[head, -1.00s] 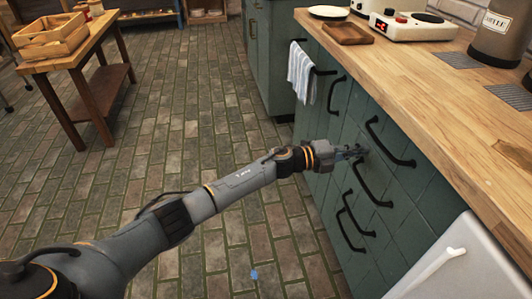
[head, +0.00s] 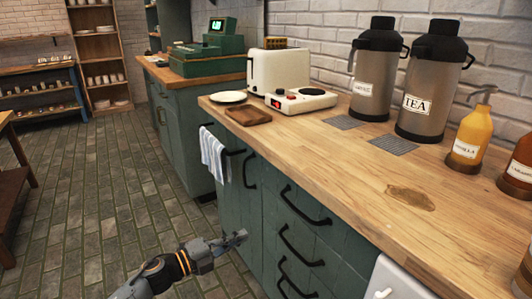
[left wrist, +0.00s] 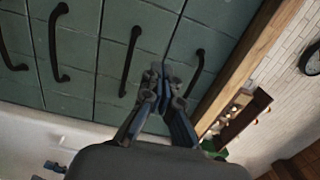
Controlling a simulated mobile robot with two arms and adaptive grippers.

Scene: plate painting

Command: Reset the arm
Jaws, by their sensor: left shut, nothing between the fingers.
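My left gripper (head: 236,238) comes in low in the head view, in front of the green drawer cabinet (head: 262,228). It is shut and empty, apart from the black drawer handles as far as I can tell. In the left wrist view my left gripper (left wrist: 161,80) shows its fingertips together, with the green drawer fronts (left wrist: 105,60) and several black handles behind them. My right gripper is not in view.
A wooden countertop (head: 330,165) runs above the drawers, with a white plate (head: 229,97), a wooden tray (head: 248,116), a toaster (head: 279,75), a TEA dispenser (head: 432,85) and syrup bottles. A striped towel (head: 214,156) hangs at the cabinet corner. The tiled floor (head: 110,210) at left is clear.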

